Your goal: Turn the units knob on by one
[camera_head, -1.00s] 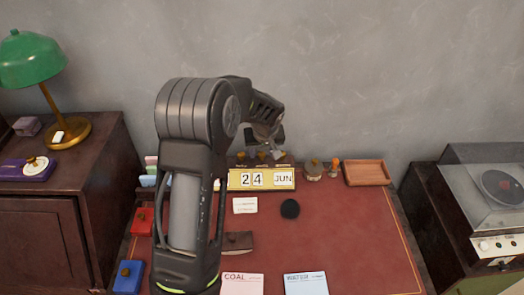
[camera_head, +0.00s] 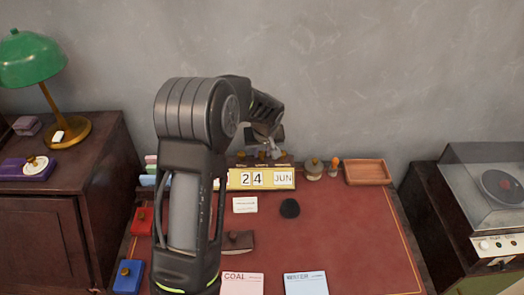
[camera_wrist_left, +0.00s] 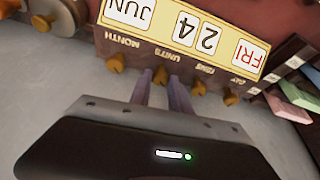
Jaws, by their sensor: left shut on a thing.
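The calendar (camera_head: 261,179) stands at the back of the desk and reads 24 JUN in the head view. In the left wrist view the calendar (camera_wrist_left: 183,30) appears upside down, with FRI, 2, 4 and JUN. A row of brass knobs runs along its back edge, labelled MONTH, UNITS, TENS and DAY. My left gripper (camera_wrist_left: 162,78) has its two fingers on either side of the units knob (camera_wrist_left: 161,75), shut on it; the fingers hide much of the knob. In the head view my left gripper (camera_head: 264,137) is behind the calendar, partly covered by my arm. My right gripper is out of view.
The month knob (camera_wrist_left: 115,63) and tens knob (camera_wrist_left: 198,88) sit close on either side of the fingers. A brass-topped pot (camera_head: 313,170), an orange-topped stamp (camera_head: 334,168) and a wooden tray (camera_head: 367,172) stand right of the calendar. The wall is close behind.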

